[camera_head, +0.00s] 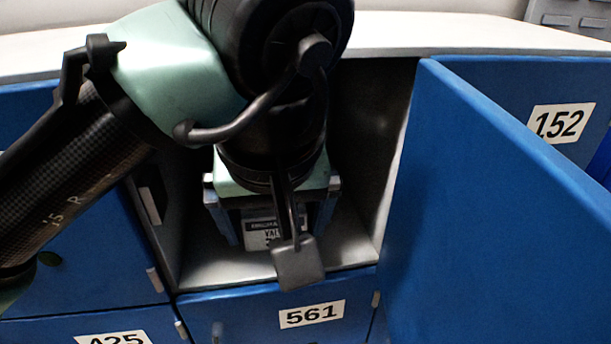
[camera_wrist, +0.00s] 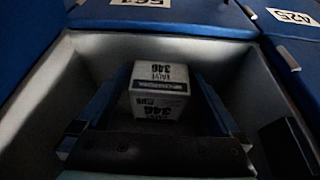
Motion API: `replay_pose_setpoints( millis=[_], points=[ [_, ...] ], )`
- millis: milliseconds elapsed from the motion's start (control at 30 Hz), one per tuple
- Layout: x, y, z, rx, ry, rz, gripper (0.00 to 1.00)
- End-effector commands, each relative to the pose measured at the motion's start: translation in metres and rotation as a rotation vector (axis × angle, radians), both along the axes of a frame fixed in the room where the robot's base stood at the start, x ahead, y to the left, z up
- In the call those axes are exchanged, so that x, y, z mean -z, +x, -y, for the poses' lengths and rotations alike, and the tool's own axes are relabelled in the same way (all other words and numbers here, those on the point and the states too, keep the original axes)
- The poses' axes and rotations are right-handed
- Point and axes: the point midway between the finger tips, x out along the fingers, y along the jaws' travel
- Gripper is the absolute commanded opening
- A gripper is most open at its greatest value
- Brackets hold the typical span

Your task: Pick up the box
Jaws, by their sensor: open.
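The box (camera_head: 261,233) is small and white with black print, and stands inside an open locker compartment. In the wrist view the box (camera_wrist: 158,90) shows a top and a front face marked "VALVE 346". My gripper (camera_head: 276,222) reaches into the compartment and is open. In the wrist view the two fingers of my gripper (camera_wrist: 158,98) lie to the left and right of the box, with a narrow dark gap visible beside it. My arm and wrist hide much of the box in the head view.
The open compartment (camera_head: 350,240) has grey walls and floor. A blue door (camera_head: 480,200) stands swung open on its right. Closed blue doors, including 561 (camera_head: 312,314) and 425 (camera_head: 113,339), lie below and left. A pale top (camera_head: 450,35) runs above.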

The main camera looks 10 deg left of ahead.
Motion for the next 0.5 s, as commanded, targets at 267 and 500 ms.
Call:
replay_pose_setpoints(
  millis=[267, 500],
  points=[
    [0.0059, 0.0028, -0.0012, 0.000, 0.000, 0.001, 1.00],
    [0.0059, 0.0027, -0.0010, 0.000, 0.000, 0.001, 0.60]
  ],
)
